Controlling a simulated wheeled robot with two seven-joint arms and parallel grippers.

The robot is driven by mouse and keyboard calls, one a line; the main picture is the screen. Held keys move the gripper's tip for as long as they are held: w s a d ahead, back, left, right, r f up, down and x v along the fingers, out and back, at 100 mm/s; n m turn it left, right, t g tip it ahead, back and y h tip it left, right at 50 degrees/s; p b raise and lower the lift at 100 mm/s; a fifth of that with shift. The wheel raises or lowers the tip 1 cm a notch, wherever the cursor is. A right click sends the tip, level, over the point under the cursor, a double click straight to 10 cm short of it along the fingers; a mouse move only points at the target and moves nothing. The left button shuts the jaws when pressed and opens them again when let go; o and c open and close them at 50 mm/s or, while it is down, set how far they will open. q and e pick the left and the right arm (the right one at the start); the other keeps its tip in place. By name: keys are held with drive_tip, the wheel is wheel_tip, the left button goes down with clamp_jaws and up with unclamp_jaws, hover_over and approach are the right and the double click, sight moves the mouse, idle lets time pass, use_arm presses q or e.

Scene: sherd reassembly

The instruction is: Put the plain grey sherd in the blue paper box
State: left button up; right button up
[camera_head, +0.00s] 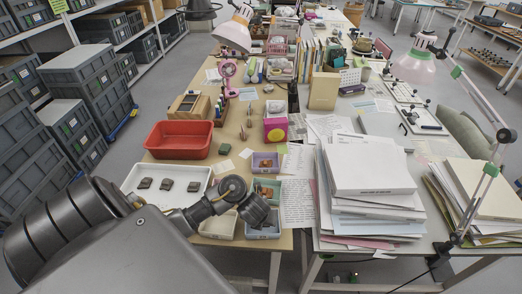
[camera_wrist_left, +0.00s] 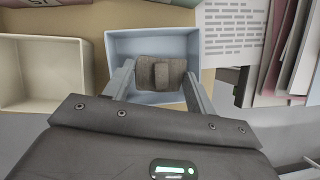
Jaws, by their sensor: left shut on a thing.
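In the wrist view the sherd lies between the two fingers, within the outline of the blue paper box (camera_wrist_left: 120,43). How far it is above the box floor I cannot tell. In the head view the left gripper (camera_head: 258,211) is over the blue box (camera_head: 262,234), hiding part of it, and the sherd is hidden. My right gripper is in neither view.
A white tray (camera_head: 147,169) holds three dark pieces. A red tub (camera_head: 180,138) and a tall paper stack (camera_head: 368,180) stand nearby.

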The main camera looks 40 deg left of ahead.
use_arm(q)
drive_tip(key=shift+a+f, duration=0.1)
drive_tip(key=shift+f, duration=0.05)
drive_tip(key=f+b, duration=0.3)
drive_tip(key=b, duration=0.1)
drive_tip(key=shift+w+a+f, duration=0.1)
drive_tip(key=shift+a+f, duration=0.2)
drive_tip(key=shift+f, duration=0.1)
drive_tip(key=shift+r, duration=0.1)
drive_tip(key=o, duration=0.7)
